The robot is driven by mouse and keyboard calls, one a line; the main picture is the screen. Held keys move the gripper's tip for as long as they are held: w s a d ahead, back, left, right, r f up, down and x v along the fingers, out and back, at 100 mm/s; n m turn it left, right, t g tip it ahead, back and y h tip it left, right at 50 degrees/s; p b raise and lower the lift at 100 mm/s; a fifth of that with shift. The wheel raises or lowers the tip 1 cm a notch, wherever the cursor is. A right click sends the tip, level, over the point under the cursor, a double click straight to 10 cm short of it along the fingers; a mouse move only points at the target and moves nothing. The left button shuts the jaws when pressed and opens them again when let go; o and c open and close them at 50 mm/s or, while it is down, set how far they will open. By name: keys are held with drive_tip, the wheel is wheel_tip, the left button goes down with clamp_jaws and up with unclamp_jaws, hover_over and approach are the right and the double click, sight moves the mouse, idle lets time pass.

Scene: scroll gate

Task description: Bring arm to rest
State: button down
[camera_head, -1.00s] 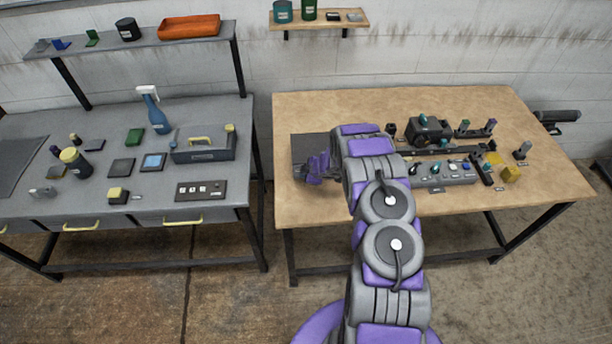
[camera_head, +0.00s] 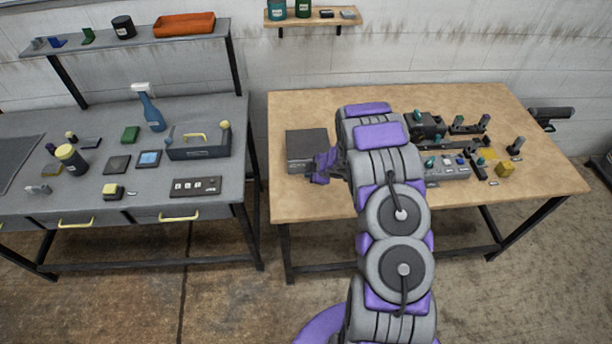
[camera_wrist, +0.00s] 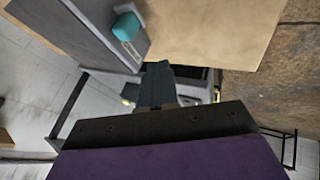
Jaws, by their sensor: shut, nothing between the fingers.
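My arm reaches up the middle of the head view over the front of the wooden table (camera_head: 310,208). It is bent, and its purple gripper (camera_head: 318,168) points left at the table's left side. The gripper is beside a dark grey box (camera_head: 306,146) and partly overlaps it in the picture; I cannot tell whether they touch. The gripper is shut and empty. In the wrist view, the dark closed fingers (camera_wrist: 158,84) point away from the camera, with nothing held.
The table's front left is clear.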

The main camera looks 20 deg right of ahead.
drive_tip(key=shift+v, duration=0.75)
drive_tip(key=s+d+r+m+h+b, duration=0.2)
drive_tip(key=d+r+m+h+b, duration=0.25)
drive_tip(key=r, duration=0.65)
drive_tip(key=s+d+r+m+g+h+b, duration=0.1)
drive_tip(key=s+r+m+g+h+b, duration=0.2)
drive_tip(key=s+r, duration=0.6)
drive_tip(key=s+a+m+g+y+b, duration=0.1)
drive_tip(key=s+a, duration=0.5)
drive_tip(key=s, duration=0.6)
drive_tip(key=s+a+m+g+y+b, duration=0.2)
drive_tip(key=s+a, duration=0.5)
drive_tip(key=s, duration=0.4)
drive_tip(key=s+a+m+g+y+b, duration=0.1)
drive_tip(key=s+a+m+g+b, duration=0.1)
drive_tip(key=s+a, duration=0.5)
drive_tip(key=s+m, duration=0.1)
drive_tip(key=s, duration=0.4)
drive_tip(key=shift+s+g+y, duration=0.3)
drive_tip(key=shift+s+y, duration=0.05)
